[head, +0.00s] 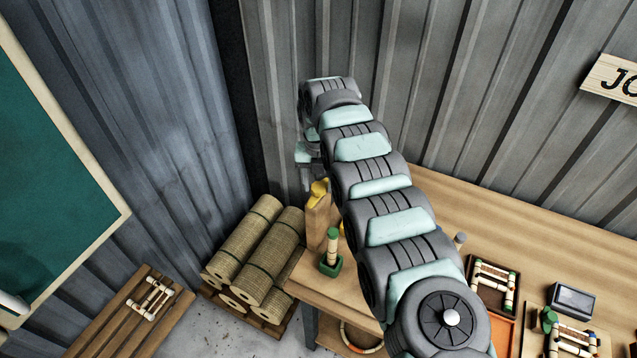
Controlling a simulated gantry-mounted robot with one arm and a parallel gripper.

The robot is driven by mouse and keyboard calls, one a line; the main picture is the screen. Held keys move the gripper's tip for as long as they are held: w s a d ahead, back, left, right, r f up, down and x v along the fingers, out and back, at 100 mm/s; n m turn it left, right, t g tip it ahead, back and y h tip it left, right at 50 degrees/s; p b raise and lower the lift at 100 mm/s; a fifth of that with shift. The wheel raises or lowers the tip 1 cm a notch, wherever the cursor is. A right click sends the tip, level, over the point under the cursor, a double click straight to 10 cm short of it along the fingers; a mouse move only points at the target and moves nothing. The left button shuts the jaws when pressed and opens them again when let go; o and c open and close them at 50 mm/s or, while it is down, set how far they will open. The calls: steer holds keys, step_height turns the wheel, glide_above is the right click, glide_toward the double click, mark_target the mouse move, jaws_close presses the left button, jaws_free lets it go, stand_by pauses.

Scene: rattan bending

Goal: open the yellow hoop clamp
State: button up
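A yellow piece (320,189), which looks like the yellow hoop clamp, sits on top of an upright wooden block (317,222) at the table's left end. Only a small part of it shows, and I cannot tell whether it is open or closed. My arm crosses the view and hides what lies behind it. My gripper (306,180) points down just left of the yellow piece, close to it in the picture. I cannot tell whether they touch. Its fingers are small and partly hidden, so their opening does not show.
A green-based holder with a pale rod (331,258) stands at the wooden table's (560,235) left end. A framed tray (493,283) and a dark grey box (573,299) lie at the right. Rolled rattan bundles (245,245) are stacked beside the table. A corrugated wall stands behind.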

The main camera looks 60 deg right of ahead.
mark_target(318, 187)
steer(key=shift+o, duration=1.1)
step_height(318, 187, up, 11)
steer(key=b, duration=0.1)
steer(key=shift+b, duration=0.35)
steer(key=shift+f, duration=0.1)
